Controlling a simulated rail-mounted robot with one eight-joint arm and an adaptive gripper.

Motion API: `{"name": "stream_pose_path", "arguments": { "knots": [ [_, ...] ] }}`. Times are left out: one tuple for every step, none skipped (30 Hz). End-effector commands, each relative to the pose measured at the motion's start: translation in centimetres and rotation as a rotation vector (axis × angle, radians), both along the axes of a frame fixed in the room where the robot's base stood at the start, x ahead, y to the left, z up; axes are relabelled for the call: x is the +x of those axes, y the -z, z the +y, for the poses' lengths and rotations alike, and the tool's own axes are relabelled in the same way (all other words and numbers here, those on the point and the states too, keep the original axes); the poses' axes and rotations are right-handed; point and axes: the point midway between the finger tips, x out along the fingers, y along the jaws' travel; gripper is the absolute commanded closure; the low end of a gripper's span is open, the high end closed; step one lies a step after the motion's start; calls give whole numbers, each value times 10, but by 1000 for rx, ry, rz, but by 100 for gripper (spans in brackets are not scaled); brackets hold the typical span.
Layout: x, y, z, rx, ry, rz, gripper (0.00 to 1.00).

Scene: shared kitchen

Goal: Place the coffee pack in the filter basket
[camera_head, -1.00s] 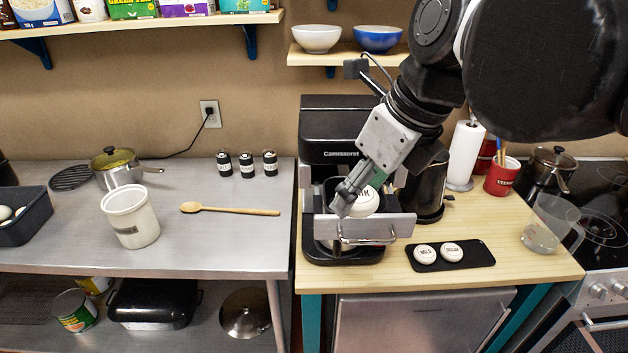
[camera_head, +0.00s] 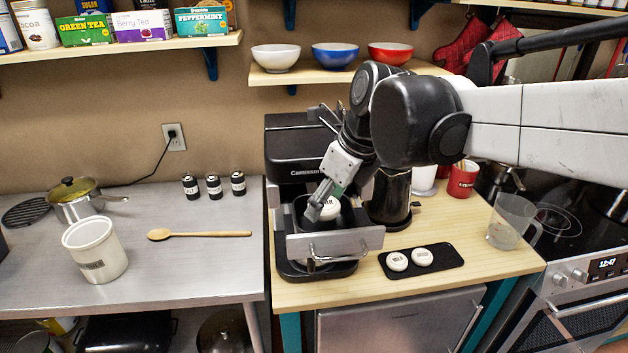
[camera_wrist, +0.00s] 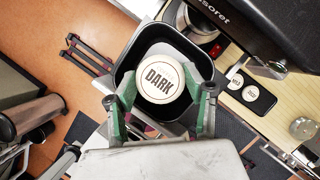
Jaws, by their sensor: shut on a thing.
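The coffee pack, a round white puck labelled DARK (camera_wrist: 160,79), is between my gripper's fingers (camera_wrist: 160,100) in the wrist view. In the head view the coffee pack (camera_head: 329,209) shows at the fingertips of my gripper (camera_head: 322,208). My gripper is shut on it. The filter basket is the square black bowl in the pulled-out drawer of the coffee machine (camera_head: 292,160). In the wrist view the basket's rim (camera_wrist: 124,68) surrounds the pack. The pack is over or within the basket opening; I cannot tell if it touches the bottom.
Two more white packs (camera_head: 397,261) lie on a black tray (camera_head: 442,260) right of the machine. A dark carafe (camera_head: 390,195) stands close behind the drawer's right side. A clear jug (camera_head: 510,222) stands near the stove. A wooden spoon (camera_head: 200,235) lies on the steel counter.

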Motion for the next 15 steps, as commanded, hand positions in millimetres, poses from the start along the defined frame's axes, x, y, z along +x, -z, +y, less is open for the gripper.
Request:
{"name": "stream_pose_path", "arguments": {
  "knots": [
    [2,1,0,0,0,0,71],
    [3,2,0,0,0,0,71],
    [4,4,0,0,0,0,71],
    [4,6,0,0,0,0,71],
    [4,8,0,0,0,0,71],
    [4,13,0,0,0,0,71],
    [3,17,0,0,0,0,71],
    [3,21,0,0,0,0,71],
    [3,26,0,0,0,0,71],
    [4,29,0,0,0,0,71],
    [4,33,0,0,0,0,71],
    [4,36,0,0,0,0,71],
    [3,38,0,0,0,0,71],
    [3,40,0,0,0,0,71],
    [3,41,0,0,0,0,71]
  ]
}}
